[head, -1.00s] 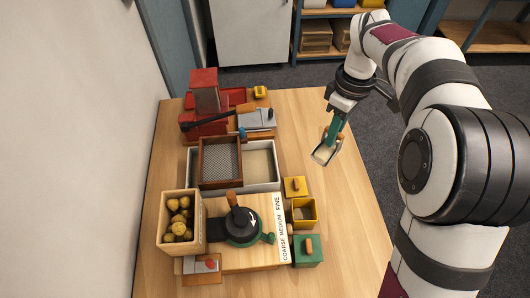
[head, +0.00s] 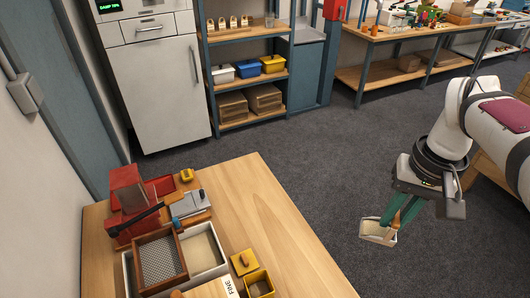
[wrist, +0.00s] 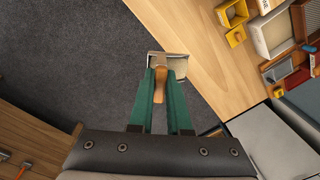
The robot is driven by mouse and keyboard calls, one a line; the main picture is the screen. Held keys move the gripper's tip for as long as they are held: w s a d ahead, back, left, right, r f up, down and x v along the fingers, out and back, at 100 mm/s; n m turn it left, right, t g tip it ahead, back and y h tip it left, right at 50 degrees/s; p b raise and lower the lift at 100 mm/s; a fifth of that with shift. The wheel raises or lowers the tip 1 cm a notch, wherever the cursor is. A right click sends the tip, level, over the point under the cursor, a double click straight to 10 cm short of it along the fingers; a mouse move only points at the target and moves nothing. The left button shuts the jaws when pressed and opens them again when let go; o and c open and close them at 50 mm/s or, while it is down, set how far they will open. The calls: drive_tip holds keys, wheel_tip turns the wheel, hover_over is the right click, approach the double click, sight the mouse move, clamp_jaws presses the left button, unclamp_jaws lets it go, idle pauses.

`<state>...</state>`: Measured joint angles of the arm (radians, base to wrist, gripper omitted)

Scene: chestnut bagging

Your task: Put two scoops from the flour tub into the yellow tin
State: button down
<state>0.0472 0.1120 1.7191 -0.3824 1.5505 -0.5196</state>
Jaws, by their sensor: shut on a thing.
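My gripper (head: 400,212) is shut on the wooden handle of a metal scoop (head: 378,232). The scoop also shows in the wrist view (wrist: 170,62), between and beyond the green fingers. The pale tub (head: 213,238) holds pale flour-like stuff and is partly covered by a wooden sieve (head: 160,258).
A red mill-like device (head: 130,200) and a grey tool stand at the table's back left. The table's right part (head: 270,215) is clear. Grey floor (head: 330,150) lies beyond its edge, with a shelf unit and a white cabinet (head: 155,80) behind.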

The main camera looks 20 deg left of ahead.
idle(0.3)
drive_tip(key=s+a+f+n+t+h, duration=0.3)
drive_tip(key=a+f, duration=0.5)
drive_tip(key=a, duration=0.4)
drive_tip(key=s+a+f+n+t+h, duration=0.2)
drive_tip(key=s+a+f+n+h, duration=0.2)
drive_tip(key=s+a+f, duration=0.3)
drive_tip(key=shift+s+a+f+n+t+h, duration=0.15)
drive_tip(key=shift+a+f+n+t+h, duration=0.35)
drive_tip(key=shift+a, duration=1.85)
drive_tip(key=shift+w+d+r+g+y, duration=0.25)
drive_tip(key=shift+w+d+g+y, duration=0.35)
drive_tip(key=shift+d+g+y, duration=0.4)
drive_tip(key=shift+w+d+r+g+y, duration=0.25)
drive_tip(key=shift+w+d+g+y, duration=0.45)
drive_tip(key=shift+y, duration=0.5)
drive_tip(key=shift+w+d+r+g+y, duration=0.25)
drive_tip(key=shift+w+d+g+y, duration=0.25)
drive_tip(key=shift+g+y, duration=0.55)
